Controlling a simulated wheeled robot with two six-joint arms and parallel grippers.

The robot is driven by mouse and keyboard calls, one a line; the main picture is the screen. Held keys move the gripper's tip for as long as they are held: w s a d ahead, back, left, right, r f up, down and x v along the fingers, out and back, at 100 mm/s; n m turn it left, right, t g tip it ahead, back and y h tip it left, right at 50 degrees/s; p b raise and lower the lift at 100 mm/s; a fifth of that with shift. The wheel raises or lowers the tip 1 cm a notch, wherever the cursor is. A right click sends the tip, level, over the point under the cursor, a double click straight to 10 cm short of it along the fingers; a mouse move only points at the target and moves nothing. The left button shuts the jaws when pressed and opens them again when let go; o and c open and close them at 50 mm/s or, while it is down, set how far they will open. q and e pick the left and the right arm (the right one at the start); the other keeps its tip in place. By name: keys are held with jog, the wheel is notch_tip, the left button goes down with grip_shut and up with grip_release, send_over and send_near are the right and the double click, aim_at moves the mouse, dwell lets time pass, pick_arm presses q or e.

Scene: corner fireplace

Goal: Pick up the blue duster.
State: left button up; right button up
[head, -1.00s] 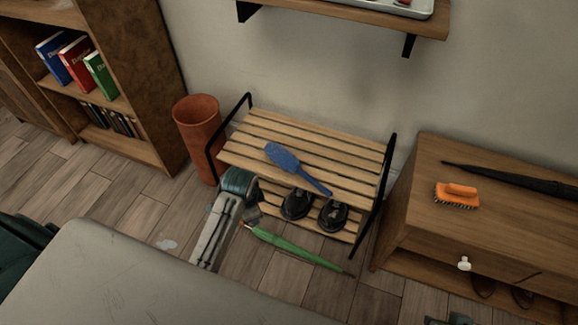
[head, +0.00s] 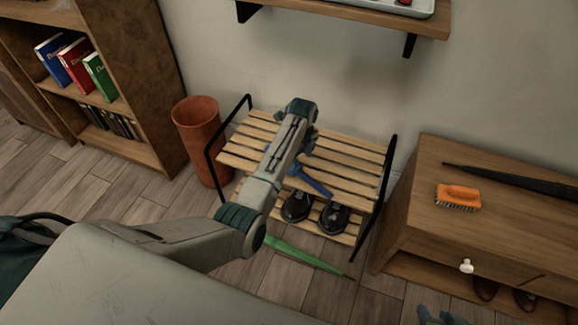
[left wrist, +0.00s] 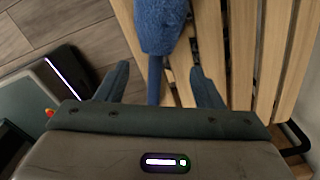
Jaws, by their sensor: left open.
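The blue duster (head: 312,182) lies on the top slats of the wooden shoe rack (head: 350,148). In the head view my left arm hides most of its fluffy head, and its handle shows. In the left wrist view its blue head (left wrist: 160,25) is at the top, and its thin handle (left wrist: 155,82) runs down between the fingers. My left gripper (left wrist: 158,78) is open above the rack, with one finger on each side of the handle. In the head view its fingers are mostly hidden behind the wrist. My right gripper (head: 438,316) shows only partly at the bottom edge.
Black shoes (head: 332,216) stand on the rack's lower shelf. A green closed umbrella (head: 300,254) lies on the floor in front. A terracotta bin (head: 197,128) is left of the rack. A cabinet (head: 430,165) with an orange brush (head: 457,196) is at right. A wall shelf (head: 345,14) hangs above.

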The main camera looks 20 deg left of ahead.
aim_at(299, 170)
pick_arm(q)
jog(key=f, duration=0.2)
jog(key=f+b, duration=0.1)
jog(key=f, duration=0.3)
jog(key=shift+s+f+b, duration=0.15)
jog(key=shift+s+b, duration=0.15)
jog(key=shift+f, duration=0.4)
pick_arm(e)
jog(key=shift+w+a+f+m+t+y, duration=0.3)
jog(key=shift+w+a+f+t, duration=0.15)
jog(key=shift+t, duration=0.45)
pick_arm(q)
jog(key=c, duration=1.2)
jog(key=shift+o, duration=0.2)
jog(key=shift+r, duration=0.1)
